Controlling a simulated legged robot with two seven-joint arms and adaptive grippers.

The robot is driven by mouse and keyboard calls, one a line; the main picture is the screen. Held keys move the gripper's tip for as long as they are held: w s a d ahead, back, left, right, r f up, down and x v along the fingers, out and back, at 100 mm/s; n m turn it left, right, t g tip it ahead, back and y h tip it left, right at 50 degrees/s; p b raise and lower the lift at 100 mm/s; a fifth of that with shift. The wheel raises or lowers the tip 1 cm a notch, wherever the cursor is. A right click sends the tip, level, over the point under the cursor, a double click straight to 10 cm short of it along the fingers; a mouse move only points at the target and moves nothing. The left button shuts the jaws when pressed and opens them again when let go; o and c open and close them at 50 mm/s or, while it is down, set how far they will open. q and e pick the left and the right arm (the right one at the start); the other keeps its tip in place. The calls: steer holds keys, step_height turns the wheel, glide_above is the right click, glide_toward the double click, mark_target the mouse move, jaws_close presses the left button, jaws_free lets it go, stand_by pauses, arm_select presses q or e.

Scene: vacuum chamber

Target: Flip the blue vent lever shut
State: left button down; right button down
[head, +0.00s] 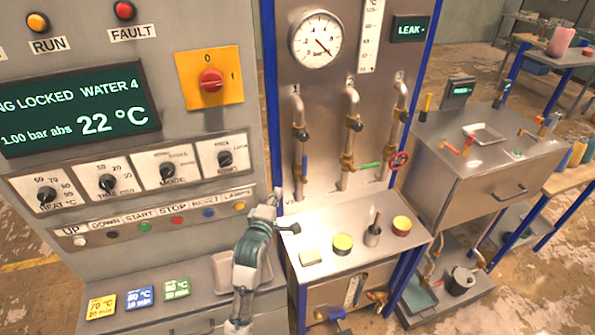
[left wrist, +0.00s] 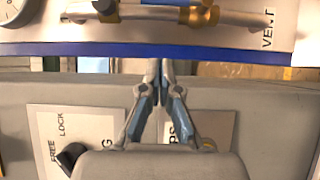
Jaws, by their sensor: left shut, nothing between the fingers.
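The blue vent lever (head: 304,163) is small and hangs along the leftmost pipe, marked 1, on the steel valve panel (head: 325,110). My left gripper (head: 278,196) is below and left of the lever, close to the panel's blue edge post, and apart from the lever. In the left wrist view its fingertips (left wrist: 159,70) are together and empty, over the blue post. My right gripper is out of view.
The control cabinet (head: 120,190) stands left of my gripper.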

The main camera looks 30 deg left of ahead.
arm_select(q)
steer(key=shift+w, duration=0.15)
steer(key=p, duration=0.3)
glide_toward(304, 166)
steer(key=shift+s+a+x, duration=0.2)
steer(key=shift+a+x, duration=0.55)
steer(key=shift+x, duration=2.95)
steer(key=shift+f, duration=0.1)
